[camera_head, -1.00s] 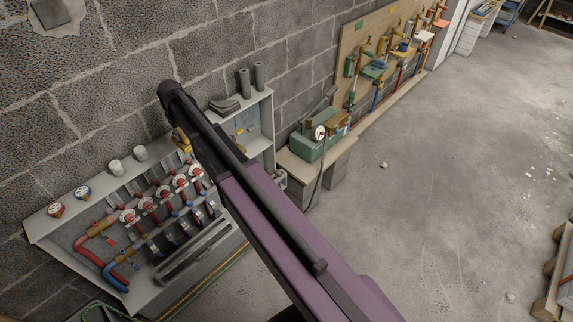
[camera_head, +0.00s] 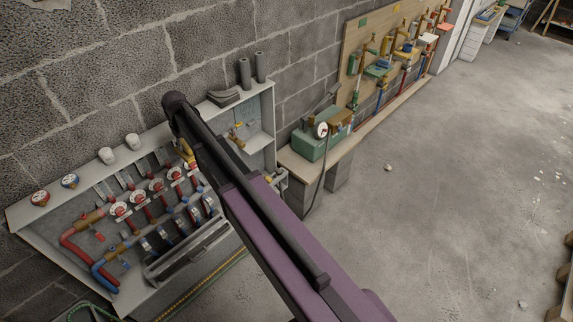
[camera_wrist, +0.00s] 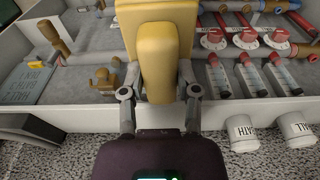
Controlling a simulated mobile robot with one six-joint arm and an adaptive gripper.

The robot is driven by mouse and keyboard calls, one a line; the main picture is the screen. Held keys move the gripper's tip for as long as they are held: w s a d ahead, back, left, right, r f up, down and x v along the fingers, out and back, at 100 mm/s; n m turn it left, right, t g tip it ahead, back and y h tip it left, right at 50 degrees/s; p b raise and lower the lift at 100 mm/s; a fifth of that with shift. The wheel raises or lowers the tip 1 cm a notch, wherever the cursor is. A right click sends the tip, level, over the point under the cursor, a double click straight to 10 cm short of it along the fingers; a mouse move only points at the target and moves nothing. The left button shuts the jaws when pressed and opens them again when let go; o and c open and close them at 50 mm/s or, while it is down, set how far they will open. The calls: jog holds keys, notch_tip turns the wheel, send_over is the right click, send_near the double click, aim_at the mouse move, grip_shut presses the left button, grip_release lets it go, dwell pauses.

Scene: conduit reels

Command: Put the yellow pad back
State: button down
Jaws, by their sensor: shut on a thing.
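The yellow pad (camera_wrist: 160,65) is between the fingers of my gripper (camera_wrist: 160,98) in the wrist view. It shows as a wide block at the top and a narrower part pointing down. My gripper is shut on it, above the grey manifold cabinet (camera_wrist: 90,112). In the head view a bit of yellow, likely the pad (camera_head: 186,153), shows beside my arm over the cabinet; the gripper itself is hidden behind the arm there. I cannot tell whether the pad touches the cabinet.
Red-handled valves (camera_wrist: 247,38) and clear flow tubes (camera_wrist: 250,78) are to the right of the pad. White cups (camera_wrist: 243,132) stand at the cabinet edge. A brass fitting (camera_wrist: 105,78) and a lettered plate (camera_wrist: 28,82) are to the left. A green toolbox (camera_head: 318,143) sits on the bench.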

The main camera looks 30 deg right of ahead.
jog(key=shift+f+b, duration=0.85)
jog(key=shift+f, duration=0.45)
jog(key=shift+a, duration=0.1)
